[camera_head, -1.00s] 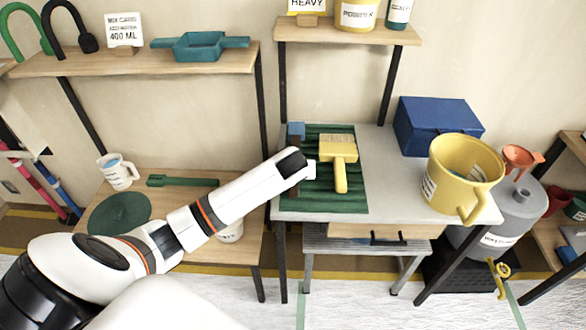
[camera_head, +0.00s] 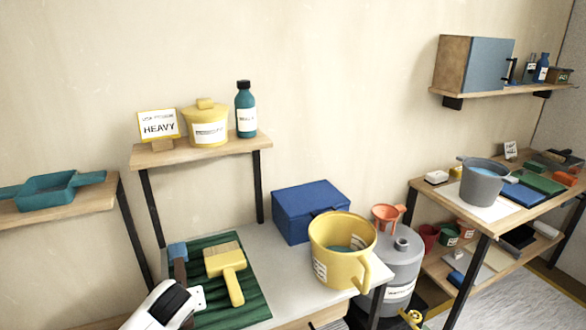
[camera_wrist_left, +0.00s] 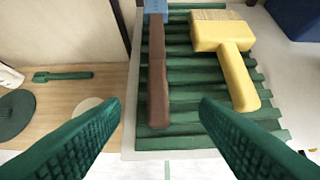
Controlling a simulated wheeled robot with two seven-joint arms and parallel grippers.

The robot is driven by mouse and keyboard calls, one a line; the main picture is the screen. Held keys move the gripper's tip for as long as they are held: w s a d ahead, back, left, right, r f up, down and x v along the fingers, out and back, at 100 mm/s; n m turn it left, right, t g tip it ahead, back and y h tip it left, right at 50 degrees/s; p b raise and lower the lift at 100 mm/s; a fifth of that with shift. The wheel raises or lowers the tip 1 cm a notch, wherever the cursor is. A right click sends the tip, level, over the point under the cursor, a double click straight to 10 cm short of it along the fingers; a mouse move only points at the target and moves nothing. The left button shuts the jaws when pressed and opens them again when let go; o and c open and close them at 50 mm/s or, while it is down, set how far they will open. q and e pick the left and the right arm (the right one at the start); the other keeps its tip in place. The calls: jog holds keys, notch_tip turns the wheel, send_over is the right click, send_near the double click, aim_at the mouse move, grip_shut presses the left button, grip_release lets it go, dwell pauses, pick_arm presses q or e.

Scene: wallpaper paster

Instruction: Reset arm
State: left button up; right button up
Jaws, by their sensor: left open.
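My left arm comes in at the lower left of the head view, and its white wrist end (camera_head: 165,303) is beside the green ribbed mat (camera_head: 255,300). In the left wrist view my left gripper (camera_wrist_left: 160,112) shows two green ridged fingers, apart and empty. A brown-handled tool with a blue end (camera_wrist_left: 157,70) lies on the mat between and beyond the fingertips. A yellow brush (camera_wrist_left: 232,60) lies on the mat to its right. It also shows in the head view (camera_head: 227,268). My right gripper is out of view.
A yellow bucket (camera_head: 325,250) and a blue box (camera_head: 300,205) stand on the grey table, right of the mat. A grey tank (camera_head: 395,270) is beyond. A shelf (camera_head: 200,153) holds a yellow pot and a teal bottle. A right-hand bench (camera_head: 440,190) holds a grey bucket.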

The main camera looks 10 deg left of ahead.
pick_arm(q)
jog(key=s+d+f+m+g+h, duration=0.1)
jog(key=s+d+f+m, duration=0.15)
jog(key=s+d, duration=0.2)
jog(key=s+d+f+m+h, duration=0.1)
jog(key=s+d+f+h, duration=0.1)
jog(key=s+d+f, duration=0.3)
jog(key=s+d+r+m+g+h, duration=0.1)
jog(key=s+m, duration=0.1)
jog(key=s, duration=0.7)
jog(key=s+d+m+g, duration=0.1)
jog(key=s+d+m, duration=0.15)
jog(key=s, duration=0.75)
notch_tip(320, 180, down, 24)
jog(key=g, duration=0.1)
jog(key=s+a+f+g, duration=0.1)
jog(key=s+a+f, duration=0.1)
jog(key=s+f, duration=0.6)
jog(key=s+a+f, duration=0.1)
jog(key=s+f, duration=0.8)
jog(key=f, duration=0.1)
jog(key=shift+a+g, duration=0.35)
jog(key=shift+g, duration=0.05)
